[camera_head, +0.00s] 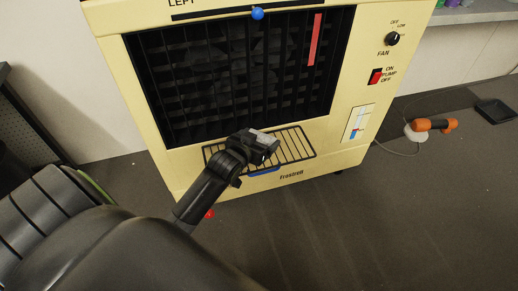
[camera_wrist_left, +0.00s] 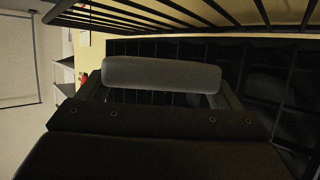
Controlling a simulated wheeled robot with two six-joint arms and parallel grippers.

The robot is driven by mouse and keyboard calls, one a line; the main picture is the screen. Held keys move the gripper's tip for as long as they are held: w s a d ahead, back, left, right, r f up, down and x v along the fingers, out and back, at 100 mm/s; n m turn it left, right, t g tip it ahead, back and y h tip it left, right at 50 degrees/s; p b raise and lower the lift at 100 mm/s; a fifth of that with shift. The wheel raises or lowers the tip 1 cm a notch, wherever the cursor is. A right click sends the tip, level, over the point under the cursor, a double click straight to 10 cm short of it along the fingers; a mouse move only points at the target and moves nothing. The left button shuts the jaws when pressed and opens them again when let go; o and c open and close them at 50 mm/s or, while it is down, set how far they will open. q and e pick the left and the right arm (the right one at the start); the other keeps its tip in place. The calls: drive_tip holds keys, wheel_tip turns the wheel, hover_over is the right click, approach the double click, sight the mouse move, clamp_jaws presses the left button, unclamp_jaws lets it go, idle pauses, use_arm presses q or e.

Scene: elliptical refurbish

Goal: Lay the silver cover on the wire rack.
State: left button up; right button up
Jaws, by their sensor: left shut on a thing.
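The wire rack (camera_head: 296,148) is a dark barred shelf at the lower front of a cream cooler. Its bars also cross the top of the left wrist view (camera_wrist_left: 195,15). My left gripper (camera_head: 265,142) is over the left-middle part of the rack, shut on a small pale grey piece, which I take as the silver cover (camera_head: 261,136). In the left wrist view the cover (camera_wrist_left: 162,75) is a smooth grey bar with rounded ends between the fingers. I cannot tell whether it touches the rack. My right gripper is not in view.
The cooler (camera_head: 353,60) has a dark grille (camera_head: 220,75), a fan knob (camera_head: 392,39) and a red pump switch (camera_head: 376,76). A blue piece (camera_head: 263,173) is at the rack's front edge. An orange-handled tool (camera_head: 435,125) lies on the right. The floor in front is mostly clear.

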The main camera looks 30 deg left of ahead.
use_arm(q)
wheel_tip(320, 180, down, 3)
drive_tip(key=shift+r+b, duration=0.15)
drive_tip(key=shift+b, duration=0.35)
drive_tip(key=shift+f, duration=0.35)
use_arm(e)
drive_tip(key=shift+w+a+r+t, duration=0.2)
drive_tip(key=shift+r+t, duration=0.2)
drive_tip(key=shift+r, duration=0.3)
use_arm(q)
drive_tip(key=o, duration=1)
drive_tip(key=shift+f, duration=0.1)
drive_tip(key=shift+c, duration=0.2)
drive_tip(key=shift+r, duration=0.2)
drive_tip(key=shift+s+r, duration=0.1)
drive_tip(key=shift+s, duration=0.3)
drive_tip(key=p+v, duration=0.3)
drive_tip(key=v, duration=0.8)
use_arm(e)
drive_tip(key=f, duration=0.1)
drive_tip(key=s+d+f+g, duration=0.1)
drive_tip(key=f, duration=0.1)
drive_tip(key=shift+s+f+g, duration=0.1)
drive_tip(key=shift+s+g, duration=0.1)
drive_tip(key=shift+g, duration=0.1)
